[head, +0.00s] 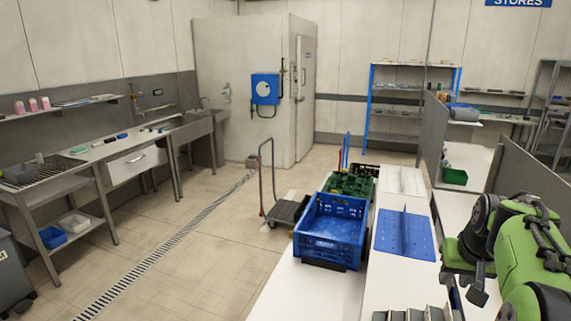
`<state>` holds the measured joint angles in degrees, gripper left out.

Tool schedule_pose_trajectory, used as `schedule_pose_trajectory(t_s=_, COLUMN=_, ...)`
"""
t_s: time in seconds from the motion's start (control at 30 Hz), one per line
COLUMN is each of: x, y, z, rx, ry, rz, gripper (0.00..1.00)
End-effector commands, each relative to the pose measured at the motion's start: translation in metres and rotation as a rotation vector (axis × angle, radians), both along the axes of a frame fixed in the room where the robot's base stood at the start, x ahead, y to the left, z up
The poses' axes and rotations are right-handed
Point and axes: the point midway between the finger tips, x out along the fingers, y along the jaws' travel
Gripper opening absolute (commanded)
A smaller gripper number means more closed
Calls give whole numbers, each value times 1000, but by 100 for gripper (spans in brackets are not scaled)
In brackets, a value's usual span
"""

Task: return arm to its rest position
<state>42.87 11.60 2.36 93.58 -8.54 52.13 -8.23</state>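My green and black arm is folded at the right edge of the head view. Dark parts at its lower left look like my gripper (470,282), above the right-hand white worktop. I cannot make out whether its fingers are apart or together, and I see nothing clearly held in it. The arm's lower part is cut off by the frame edge.
A blue crate (329,232) sits on the white conveyor top (318,290), with a green crate (352,183) behind it. A blue perforated plate (405,234) lies to the right. Grey partitions (433,130) stand near the arm. A trolley (287,212) and open floor are left.

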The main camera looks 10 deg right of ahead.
Motion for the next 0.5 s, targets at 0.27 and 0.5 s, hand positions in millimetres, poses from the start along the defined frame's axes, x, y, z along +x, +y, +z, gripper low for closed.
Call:
schedule_pose_trajectory(t_s=0.27, x=-86, y=194, z=18, rx=-26, ry=-50, rz=257, gripper=31)
schedule_pose_trajectory(t_s=0.5, x=-174, y=255, z=-21, rx=-13, ry=-88, rz=413, gripper=31)
